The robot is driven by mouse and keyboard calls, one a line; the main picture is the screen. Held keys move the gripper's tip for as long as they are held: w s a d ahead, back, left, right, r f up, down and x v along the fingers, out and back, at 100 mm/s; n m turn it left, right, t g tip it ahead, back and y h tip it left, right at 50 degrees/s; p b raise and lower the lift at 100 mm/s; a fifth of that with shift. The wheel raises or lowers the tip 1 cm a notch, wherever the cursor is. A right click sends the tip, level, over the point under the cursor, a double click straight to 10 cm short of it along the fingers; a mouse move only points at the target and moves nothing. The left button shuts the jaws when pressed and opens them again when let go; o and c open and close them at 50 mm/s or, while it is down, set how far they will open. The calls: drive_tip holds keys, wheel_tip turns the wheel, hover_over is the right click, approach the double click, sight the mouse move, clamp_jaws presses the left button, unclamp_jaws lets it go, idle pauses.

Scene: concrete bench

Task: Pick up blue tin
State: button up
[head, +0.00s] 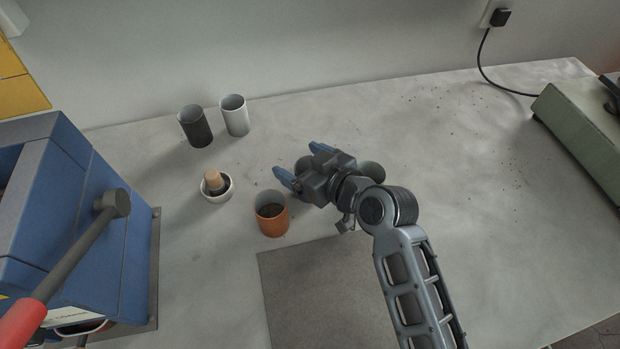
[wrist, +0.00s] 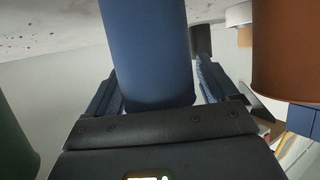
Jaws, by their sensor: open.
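The blue tin (wrist: 148,50) fills the upper middle of the wrist view, a smooth blue cylinder. It shows between the two fingers of my open gripper (wrist: 160,88), or just beyond them; I cannot tell how deep it sits. Gaps show beside it, and no grip on it is seen. In the head view my gripper (head: 299,162) is low over the bench, its blue-tipped fingers apart and pointing left. The gripper hides most of whatever is between its fingers there, so I cannot make out the blue tin in that view.
An orange cup (head: 272,214) stands close by, left and nearer. A white bowl with a wooden-handled brush (head: 214,182), a dark cup (head: 194,126) and a white cup (head: 235,116) stand further left. A blue machine (head: 60,220) fills the left. A grey mat (head: 320,290) lies in front.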

drive_tip(key=shift+c, duration=0.5)
drive_tip(key=c, duration=1.1)
